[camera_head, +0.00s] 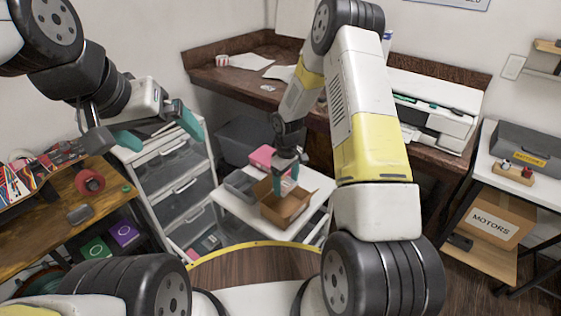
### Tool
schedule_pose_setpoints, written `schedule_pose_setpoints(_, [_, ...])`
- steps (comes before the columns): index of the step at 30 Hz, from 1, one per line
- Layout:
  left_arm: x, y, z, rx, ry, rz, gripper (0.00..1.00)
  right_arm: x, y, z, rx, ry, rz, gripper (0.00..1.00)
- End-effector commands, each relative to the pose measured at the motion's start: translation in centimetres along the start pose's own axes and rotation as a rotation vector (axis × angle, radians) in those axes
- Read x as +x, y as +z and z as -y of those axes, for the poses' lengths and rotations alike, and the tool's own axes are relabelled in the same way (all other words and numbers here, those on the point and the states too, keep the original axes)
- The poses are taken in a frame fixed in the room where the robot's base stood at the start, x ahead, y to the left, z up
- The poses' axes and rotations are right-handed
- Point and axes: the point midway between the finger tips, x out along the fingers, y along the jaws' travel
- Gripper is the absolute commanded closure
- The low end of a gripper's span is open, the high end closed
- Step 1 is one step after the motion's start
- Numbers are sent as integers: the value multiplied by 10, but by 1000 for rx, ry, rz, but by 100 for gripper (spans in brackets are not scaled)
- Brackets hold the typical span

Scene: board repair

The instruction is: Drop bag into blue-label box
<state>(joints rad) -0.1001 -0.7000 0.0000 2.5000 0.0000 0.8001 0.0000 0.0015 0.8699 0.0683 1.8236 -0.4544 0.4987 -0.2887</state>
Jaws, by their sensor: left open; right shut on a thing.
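An open cardboard box (288,211) with its flaps spread stands on a white-topped unit in the middle. No blue label can be made out on it. My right gripper (286,184) points down over the box, its teal fingers at the opening. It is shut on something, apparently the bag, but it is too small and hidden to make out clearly. I cannot tell how deep the fingertips reach into the box. My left gripper (158,131) is open and empty at the left, its teal fingers wide apart, above a white drawer unit.
A grey bin (240,184) and a pink box (262,157) sit beside the cardboard box. The white drawer unit (150,151) stands left of them. A wooden bench (60,215) with a tape roll is at far left. A MOTORS box (488,222) is on the right shelf.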

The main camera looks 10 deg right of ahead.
Motion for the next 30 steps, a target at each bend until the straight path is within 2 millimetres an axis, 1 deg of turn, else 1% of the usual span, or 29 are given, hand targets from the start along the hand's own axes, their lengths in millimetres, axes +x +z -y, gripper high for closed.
schedule_pose_setpoints(1, [0, 0, 0, 0, 0, 0, 0, 5, 0, 1, 0, -1, 2, 63])
schedule_pose_setpoints(12, [0, 0, 0, 0, 0, 0, 0, 34, 1, 1, -1, -1, 2, 63])
schedule_pose_setpoints(18, [0, 0, 0, 0, 0, 0, 0, 48, 0, 0, 0, -1, 1, 63])
schedule_pose_setpoints(24, [0, 0, 0, 0, 0, 0, 0, 54, 0, 0, 0, 0, 1, 63])
schedule_pose_setpoints(30, [0, 0, 0, 0, 0, 0, 0, 56, 0, 0, 0, 0, 0, 63])
